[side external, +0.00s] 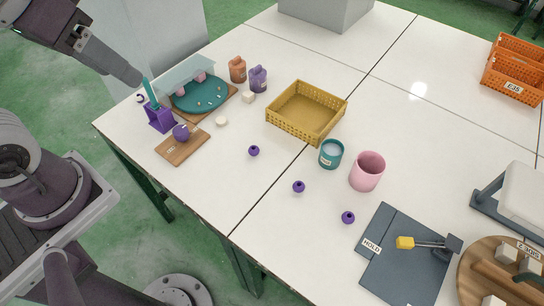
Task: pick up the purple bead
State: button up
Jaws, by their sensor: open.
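Several small dark purple beads lie apart on the white table: one bead (254,151) left of the centre seam, one bead (299,187) near the middle, and one bead (348,217) near the grey mat. A larger purple ball (181,132) sits on a small wooden board (183,147). My gripper (128,70) is at the upper left, above the table's left corner. It is open, well away from the three small beads and touching none of them. Its fingertips are hard to make out.
A purple stand with a teal stick (160,118) and a teal tray (199,99) are at the left. A yellow basket (305,113), teal cup (331,153), pink cup (367,171) and grey mat (385,275) stand around the beads. Free table lies left of the beads.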

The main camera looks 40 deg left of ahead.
jog(key=w+d+f+n+g, duration=0.25)
jog(key=w+n, duration=0.25)
jog(key=w, duration=0.5)
jog(key=n+g, duration=0.2)
jog(key=n, duration=0.7)
send_over(254, 151)
jog(key=a, duration=0.1)
notch_tip(254, 151, down, 21)
jog(key=f, duration=0.4)
jog(key=f+n, duration=0.1)
jog(key=f, duration=0.3)
jog(key=f+n, duration=0.1)
jog(key=f, duration=0.4)
jog(key=shift+w+d+g, duration=0.15)
jog(key=shift+w+g, duration=0.2)
grip_shut()
